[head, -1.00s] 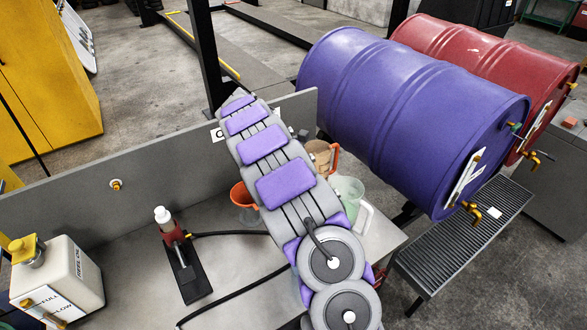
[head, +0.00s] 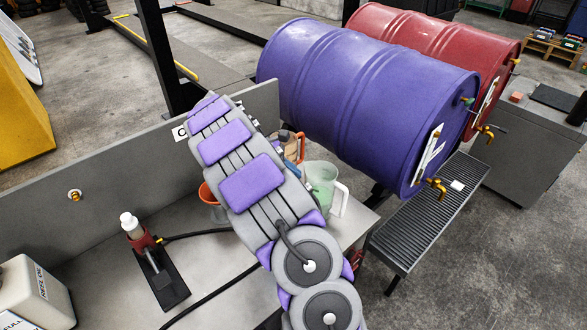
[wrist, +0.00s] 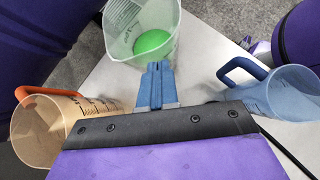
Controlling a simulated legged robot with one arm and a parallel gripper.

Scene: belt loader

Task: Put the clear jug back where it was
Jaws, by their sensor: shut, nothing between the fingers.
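The clear jug (head: 324,180) stands on the grey bench near its right end, with its handle to the right and green liquid at its bottom. In the wrist view the clear jug (wrist: 118,35) is just beyond my fingertips, its open mouth and the green showing. My gripper (wrist: 154,68) has its blue fingers shut together and empty, close to the jug's near side; I cannot tell whether they touch it. In the head view my gripper (head: 292,168) shows partly behind my arm, left of the jug.
A tan jug with an orange handle (wrist: 55,125) and a blue jug (wrist: 285,95) flank my gripper closely. An orange funnel-like vessel (head: 212,203) stands left of my arm. The purple drum (head: 350,90) and a grated stand (head: 430,225) lie beyond the bench end.

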